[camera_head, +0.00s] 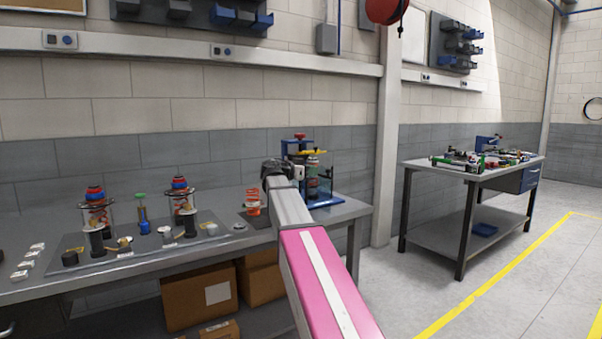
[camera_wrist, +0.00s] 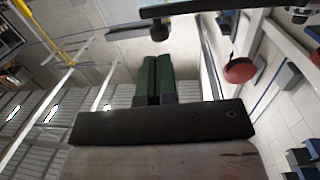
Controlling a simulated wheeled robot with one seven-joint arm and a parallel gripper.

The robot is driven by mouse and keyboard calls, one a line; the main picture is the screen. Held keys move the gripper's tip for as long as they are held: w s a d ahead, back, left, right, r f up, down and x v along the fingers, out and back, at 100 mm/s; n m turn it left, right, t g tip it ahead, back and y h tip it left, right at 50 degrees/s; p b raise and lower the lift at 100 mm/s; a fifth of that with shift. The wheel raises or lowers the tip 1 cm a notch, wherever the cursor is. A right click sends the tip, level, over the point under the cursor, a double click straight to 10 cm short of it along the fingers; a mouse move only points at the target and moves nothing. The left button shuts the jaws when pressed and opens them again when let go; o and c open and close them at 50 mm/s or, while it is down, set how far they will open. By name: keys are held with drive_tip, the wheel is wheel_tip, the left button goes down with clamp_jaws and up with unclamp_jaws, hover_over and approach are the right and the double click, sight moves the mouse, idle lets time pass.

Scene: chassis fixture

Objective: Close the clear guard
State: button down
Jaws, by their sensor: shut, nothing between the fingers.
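The fixture (camera_head: 325,201) with a blue base and frame stands at the right end of the near bench. A red knob and a yellow bar sit at its top. Its clear guard (camera_head: 320,188) seems to be the see-through panel at the front; its exact position is hard to tell. My arm reaches over the bench, and its dark wrist end is just left of the fixture, hiding part of it. My gripper (camera_wrist: 153,80) shows green fingers pressed together, with nothing between them. A dark bar with a knob (camera_wrist: 160,31) crosses beyond the fingertips; I cannot tell what it belongs to.
Left on the bench (camera_head: 350,208) are two spring assemblies (camera_head: 95,212), small parts and an orange spring (camera_head: 253,202). Cardboard boxes (camera_head: 198,296) lie below. A second bench (camera_head: 415,165) stands right, across clear floor. A red round object (camera_head: 385,10) hangs above.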

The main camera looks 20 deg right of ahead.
drive_tip(key=shift+w+d+f, duration=0.1)
drive_tip(key=shift+w+d, duration=0.1)
drive_tip(key=shift+d, duration=0.8)
drive_tip(key=shift+w+d+f, duration=0.1)
drive_tip(key=shift+w+d, duration=0.05)
drive_tip(key=shift+d, duration=0.8)
drive_tip(key=shift+d, duration=0.15)
drive_tip(key=w+d+n+t+y, duration=0.7)
drive_tip(key=w+d+n+t, duration=0.2)
drive_tip(key=w, duration=0.5)
drive_tip(key=shift+w+d+n+t+y, duration=0.35)
drive_tip(key=shift+d+t, duration=0.85)
drive_tip(key=shift+d, duration=0.6)
drive_tip(key=shift+s, duration=0.1)
